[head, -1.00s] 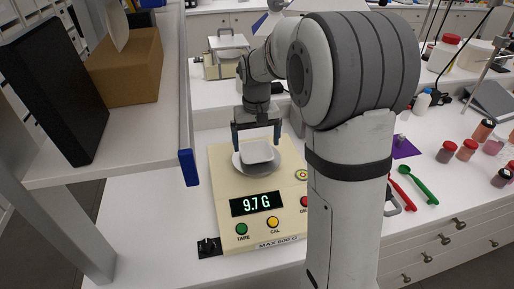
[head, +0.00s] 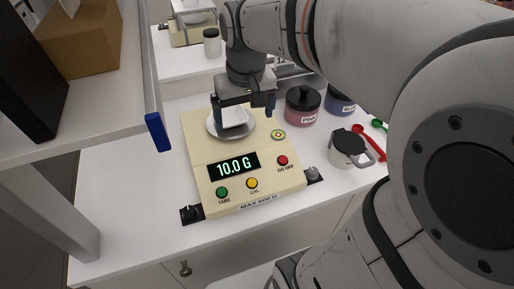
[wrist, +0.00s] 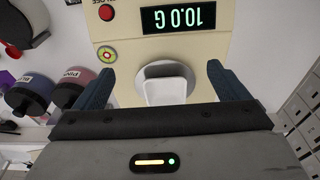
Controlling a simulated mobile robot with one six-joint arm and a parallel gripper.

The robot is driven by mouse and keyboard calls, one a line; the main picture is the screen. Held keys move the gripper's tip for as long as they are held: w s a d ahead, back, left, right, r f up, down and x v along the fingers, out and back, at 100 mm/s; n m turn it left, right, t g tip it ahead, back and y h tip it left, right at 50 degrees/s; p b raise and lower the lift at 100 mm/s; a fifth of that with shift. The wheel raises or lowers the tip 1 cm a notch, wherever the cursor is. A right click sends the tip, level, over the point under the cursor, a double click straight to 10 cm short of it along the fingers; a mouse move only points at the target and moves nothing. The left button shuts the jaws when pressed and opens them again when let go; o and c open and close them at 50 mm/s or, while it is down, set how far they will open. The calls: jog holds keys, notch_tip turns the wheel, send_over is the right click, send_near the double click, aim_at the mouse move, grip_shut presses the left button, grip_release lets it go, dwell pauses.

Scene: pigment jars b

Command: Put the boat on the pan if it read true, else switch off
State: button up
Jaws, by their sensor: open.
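The cream balance (head: 199,149) stands on the white bench, and its lit display (head: 233,166) reads 10.0 G. The white weighing boat (head: 235,118) appears to sit on the balance's round pan (head: 216,129); it also shows in the wrist view (wrist: 166,91). My gripper (head: 244,112) is open, with one dark blue finger on each side of the boat. In the wrist view, gaps show between the fingers and the boat. The red ON/OFF button (head: 283,160), yellow CAL button (head: 252,183) and green TARE button (head: 222,192) are uncovered.
A lidded pink jar (head: 302,108), a blue jar (head: 341,101) and a white container with a dark lid (head: 348,147) stand right of the balance. A shelf (head: 100,105) with a blue-ended edge is at left. A second balance (head: 192,30) is behind. Bench at front left is clear.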

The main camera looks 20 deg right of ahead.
jog(key=s+f+t, duration=0.1)
jog(key=s+f, duration=0.4)
jog(key=s, duration=0.4)
jog(key=shift+s, duration=0.4)
dwell(0.6)
